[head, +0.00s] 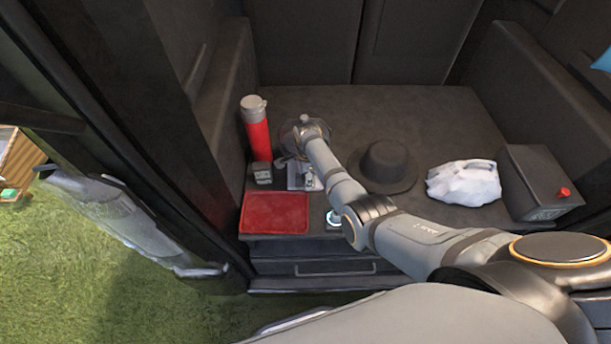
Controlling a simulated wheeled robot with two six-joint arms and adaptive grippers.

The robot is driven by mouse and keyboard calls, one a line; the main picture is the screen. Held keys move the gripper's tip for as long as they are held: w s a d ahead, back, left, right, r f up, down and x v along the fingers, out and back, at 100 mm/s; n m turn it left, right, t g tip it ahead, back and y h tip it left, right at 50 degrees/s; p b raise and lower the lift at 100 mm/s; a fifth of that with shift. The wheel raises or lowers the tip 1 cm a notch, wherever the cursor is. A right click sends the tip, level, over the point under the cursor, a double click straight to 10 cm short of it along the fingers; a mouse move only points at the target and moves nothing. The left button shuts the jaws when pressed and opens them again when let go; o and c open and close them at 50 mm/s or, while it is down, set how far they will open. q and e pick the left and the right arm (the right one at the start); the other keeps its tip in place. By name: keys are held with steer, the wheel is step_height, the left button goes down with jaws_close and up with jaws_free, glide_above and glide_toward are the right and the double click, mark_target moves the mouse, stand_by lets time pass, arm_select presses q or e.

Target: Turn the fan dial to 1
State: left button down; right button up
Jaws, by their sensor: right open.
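A round, dark fan-like shape (318,127) stands on the dark shelf behind the end of my right arm and is partly hidden by it. A small grey-silver piece (297,183) sits just below, perhaps its base; I cannot make out a dial or its setting. My right gripper (290,159) is open at the end of the arm, beside these parts. It is small and dark here, and I cannot tell whether it touches anything. My left gripper does not show clearly anywhere.
A red flask (257,138), small dark box (262,173) and red tray (274,213) are left of the arm. A black hat (388,163), white crumpled bag (464,183) and dark box with red knob (540,178) are right. A drawer (320,269) is below the shelf.

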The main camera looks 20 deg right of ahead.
step_height(320, 180, up, 12)
steer(key=shift+s, duration=0.35)
stand_by(0.5)
